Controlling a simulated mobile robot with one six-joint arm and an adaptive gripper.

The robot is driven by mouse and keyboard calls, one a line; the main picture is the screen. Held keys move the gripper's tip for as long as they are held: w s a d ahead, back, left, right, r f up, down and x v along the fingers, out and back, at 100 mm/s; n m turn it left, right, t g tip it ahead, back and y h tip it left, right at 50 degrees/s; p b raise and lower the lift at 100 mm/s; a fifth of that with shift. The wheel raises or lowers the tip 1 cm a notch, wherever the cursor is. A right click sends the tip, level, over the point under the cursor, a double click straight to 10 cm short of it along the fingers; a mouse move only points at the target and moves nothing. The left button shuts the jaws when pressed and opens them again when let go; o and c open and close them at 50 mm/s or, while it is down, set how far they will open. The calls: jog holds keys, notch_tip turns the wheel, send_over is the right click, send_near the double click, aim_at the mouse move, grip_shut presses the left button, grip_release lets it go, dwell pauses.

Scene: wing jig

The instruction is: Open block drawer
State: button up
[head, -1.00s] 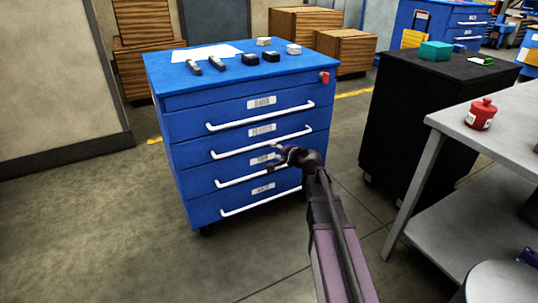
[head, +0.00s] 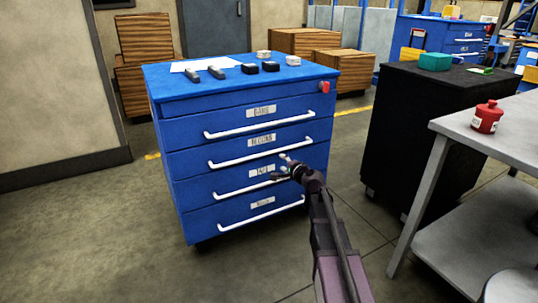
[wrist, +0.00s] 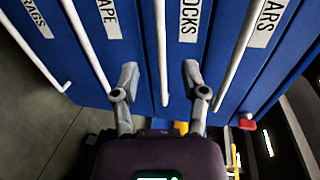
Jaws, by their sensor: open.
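The blue cabinet has several drawers with white bar handles. The block drawer (head: 200,155), second from the top, looks closed, and its BLOCKS label (head: 262,140) shows partly in the wrist view (wrist: 189,20). Its white handle (head: 245,159) is below the label. My gripper (head: 283,166) is open and empty in front of the cabinet, toward the right side of the drawers. In the wrist view the block handle (wrist: 162,50) runs between my two spread fingertips (wrist: 160,75). I see no contact; the remaining distance is hard to tell.
The tape drawer's handle (wrist: 88,45) and the bars drawer's handle (wrist: 240,45) run on either side. Small blocks (head: 270,67) lie on the cabinet top. A black cabinet (head: 415,125) and a grey table (head: 500,125) stand to the right. Floor (head: 90,235) is clear at left.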

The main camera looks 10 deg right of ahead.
aim_at(269, 153)
jog(key=b+x, duration=0.2)
jog(key=x, duration=1.1)
jog(key=shift+w+a+f+b, duration=0.1)
jog(key=shift+w+a+b, duration=0.05)
jog(key=shift+w+b, duration=0.2)
grip_shut()
